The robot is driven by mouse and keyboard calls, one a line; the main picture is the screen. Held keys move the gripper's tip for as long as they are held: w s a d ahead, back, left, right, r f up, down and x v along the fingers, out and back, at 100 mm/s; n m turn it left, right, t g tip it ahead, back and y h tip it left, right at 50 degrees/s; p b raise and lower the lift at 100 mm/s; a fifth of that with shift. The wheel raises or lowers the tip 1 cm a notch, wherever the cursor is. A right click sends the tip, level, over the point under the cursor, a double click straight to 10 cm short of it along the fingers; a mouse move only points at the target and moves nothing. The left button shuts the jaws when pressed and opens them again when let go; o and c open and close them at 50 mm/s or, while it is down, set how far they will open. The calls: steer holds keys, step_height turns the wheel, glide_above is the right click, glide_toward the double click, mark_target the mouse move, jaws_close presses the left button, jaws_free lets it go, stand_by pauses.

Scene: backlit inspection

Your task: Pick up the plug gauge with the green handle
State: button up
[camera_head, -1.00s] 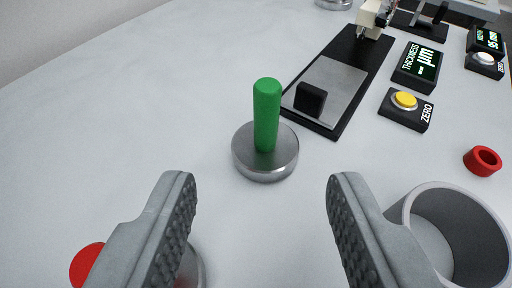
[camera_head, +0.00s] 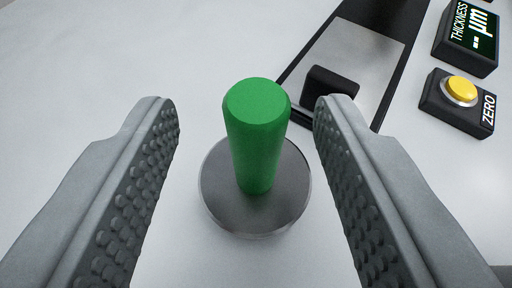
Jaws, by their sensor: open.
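The plug gauge has an upright green handle (camera_head: 257,130) on a round steel base (camera_head: 255,207). It stands on the pale table in the middle of the view. My gripper (camera_head: 244,105) is open, with one ridged finger on each side of the green handle. There is a visible gap between the handle and each finger; the right finger looks nearer to it. Nothing is held.
A black-framed thickness gauge with a steel plate (camera_head: 349,50) and a black block (camera_head: 331,83) lies just behind, at right. A thickness display (camera_head: 468,38) and a yellow zero button (camera_head: 461,89) stand farther right. The table at left is clear.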

mark_target(254, 94)
steer(key=shift+x, duration=2.3)
steer(key=shift+d+f, duration=0.1)
steer(key=shift+d, duration=0.1)
jaws_close()
